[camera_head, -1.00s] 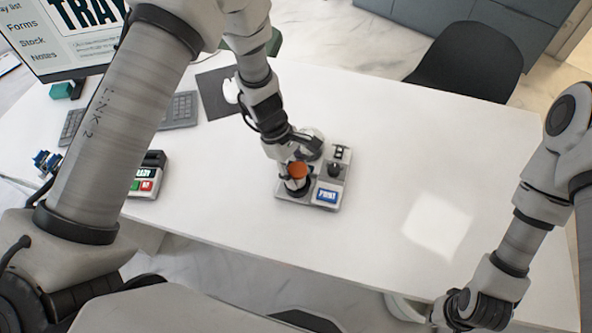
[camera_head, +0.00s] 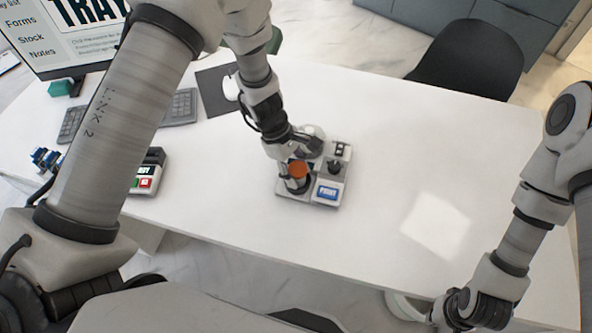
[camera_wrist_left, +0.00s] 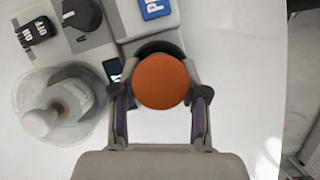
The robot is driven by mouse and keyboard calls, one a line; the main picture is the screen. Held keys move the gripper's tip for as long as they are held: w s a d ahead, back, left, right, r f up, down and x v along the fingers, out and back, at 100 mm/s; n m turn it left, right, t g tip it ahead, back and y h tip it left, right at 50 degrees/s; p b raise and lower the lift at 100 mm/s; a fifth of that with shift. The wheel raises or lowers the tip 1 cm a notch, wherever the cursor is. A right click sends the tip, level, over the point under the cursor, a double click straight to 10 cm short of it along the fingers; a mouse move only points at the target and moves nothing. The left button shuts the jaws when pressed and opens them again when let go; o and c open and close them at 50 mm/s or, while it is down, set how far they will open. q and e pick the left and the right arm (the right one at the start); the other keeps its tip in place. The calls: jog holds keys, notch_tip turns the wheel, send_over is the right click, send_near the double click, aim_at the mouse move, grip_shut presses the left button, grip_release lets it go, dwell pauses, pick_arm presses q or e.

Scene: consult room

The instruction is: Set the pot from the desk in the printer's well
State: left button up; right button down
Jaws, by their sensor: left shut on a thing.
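The pot (camera_head: 298,170) has an orange top and a paler body. My left gripper (camera_head: 290,172) is shut on it, with one finger on each side of the orange top (camera_wrist_left: 162,80) in the left wrist view. The pot is over the dark round well (camera_wrist_left: 160,47) of the small grey printer (camera_head: 340,171), which has a blue label. The well's dark rim shows beside the pot; I cannot tell whether the pot's base is seated. My right gripper (camera_head: 470,308) is low at the right, away from the printer, its fingers unclear.
A device with red and green labels (camera_head: 148,172), a keyboard (camera_head: 180,107) and a monitor (camera_head: 70,35) are at the left. The white desk (camera_head: 400,150) is bare right of the printer.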

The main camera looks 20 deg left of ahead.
pick_arm(q)
jog(key=shift+s+f, duration=0.2)
jog(key=shift+f, duration=0.1)
jog(key=shift+s+f+b, duration=0.2)
jog(key=shift+f+b, duration=0.1)
jog(key=shift+b, duration=0.1)
jog(key=shift+s+f, duration=0.1)
jog(key=shift+c, duration=1.2)
jog(key=o, duration=1.5)
jog(key=shift+o, duration=0.3)
jog(key=shift+w+f, duration=0.2)
jog(key=shift+w, duration=0.25)
jog(key=shift+r, duration=0.15)
jog(key=shift+o, duration=1.3)
jog(key=shift+r, duration=0.1)
